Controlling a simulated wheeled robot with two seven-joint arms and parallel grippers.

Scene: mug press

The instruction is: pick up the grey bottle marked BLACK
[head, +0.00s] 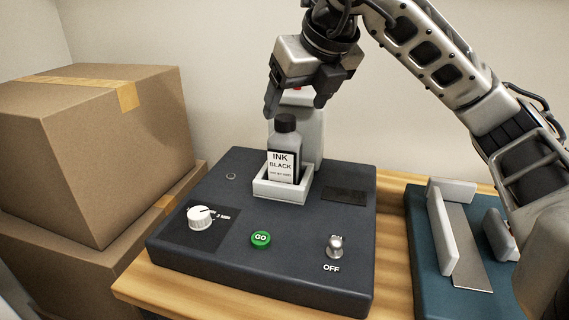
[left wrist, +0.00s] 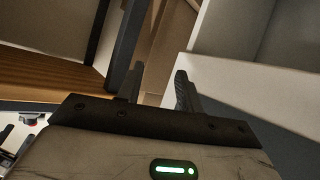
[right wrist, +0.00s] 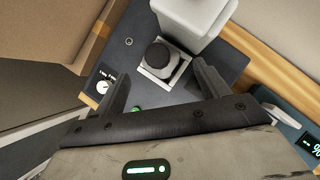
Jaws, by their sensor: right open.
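The grey bottle (head: 285,150) has a dark grey cap and a white label reading INK BLACK. It stands upright in a small white square holder (head: 268,190) on the dark machine. My right gripper (head: 296,108) is open above the bottle, with its fingers pointing down and apart. In the right wrist view the bottle's cap (right wrist: 158,54) shows from above, beyond the two open fingers (right wrist: 160,88). My left gripper (left wrist: 158,85) shows only in its own wrist view, with its fingers apart and nothing between them, away from the bottle.
The machine (head: 220,255) carries a white dial (head: 200,217), a green GO button (head: 261,239) and a switch (head: 336,247) above OFF. A white column (head: 312,130) stands right behind the bottle. Cardboard boxes (head: 90,150) are at left; a teal device (head: 425,265) is at right.

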